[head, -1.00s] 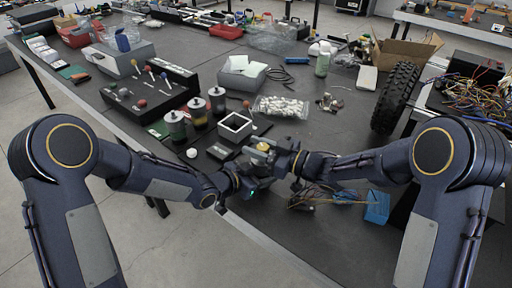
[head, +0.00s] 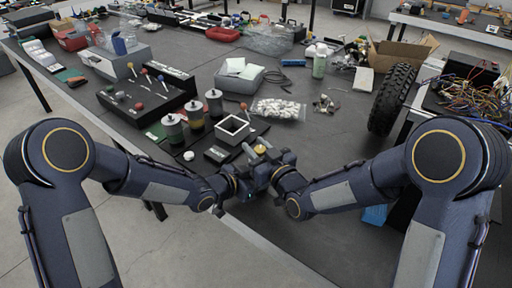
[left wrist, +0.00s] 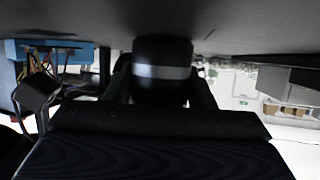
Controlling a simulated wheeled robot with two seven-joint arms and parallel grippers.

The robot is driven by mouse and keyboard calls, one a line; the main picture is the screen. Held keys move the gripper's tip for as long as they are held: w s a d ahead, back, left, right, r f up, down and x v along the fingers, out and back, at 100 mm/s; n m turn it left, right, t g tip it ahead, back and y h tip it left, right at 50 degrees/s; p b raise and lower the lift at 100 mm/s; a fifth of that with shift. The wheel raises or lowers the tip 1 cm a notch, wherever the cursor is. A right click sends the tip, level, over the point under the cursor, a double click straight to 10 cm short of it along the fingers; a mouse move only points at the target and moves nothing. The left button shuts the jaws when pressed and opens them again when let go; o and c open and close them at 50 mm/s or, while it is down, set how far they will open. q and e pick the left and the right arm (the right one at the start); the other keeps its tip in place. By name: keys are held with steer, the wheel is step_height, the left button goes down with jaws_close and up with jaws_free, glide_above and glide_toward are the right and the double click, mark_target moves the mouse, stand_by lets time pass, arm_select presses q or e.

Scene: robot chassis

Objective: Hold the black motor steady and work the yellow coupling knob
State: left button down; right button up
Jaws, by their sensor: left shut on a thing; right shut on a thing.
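The black motor (left wrist: 162,72), with a grey band around it, shows in the left wrist view between the two fingers of my left gripper (left wrist: 160,88), which is shut on it. In the head view the motor is mostly hidden by the grippers. The yellow coupling knob (head: 260,148) shows as a small yellow patch at the fingers of my right gripper (head: 264,153). The right gripper is shut on the knob, just above and against my left gripper (head: 251,176). Both are near the table's front edge.
A bag of white pieces (head: 279,109) lies farther back. A tyre (head: 391,98) stands at the right. The table (head: 335,140) is clear right of the grippers.

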steer(key=shift+r, duration=0.1)
steer(key=o, duration=1)
steer(key=v, duration=1.2)
arm_select(q)
steer(key=c, duration=0.6)
jaws_free()
arm_select(e)
steer(key=shift+a, duration=0.1)
arm_select(q)
steer(key=shift+o, duration=0.4)
steer(key=shift+s, duration=0.1)
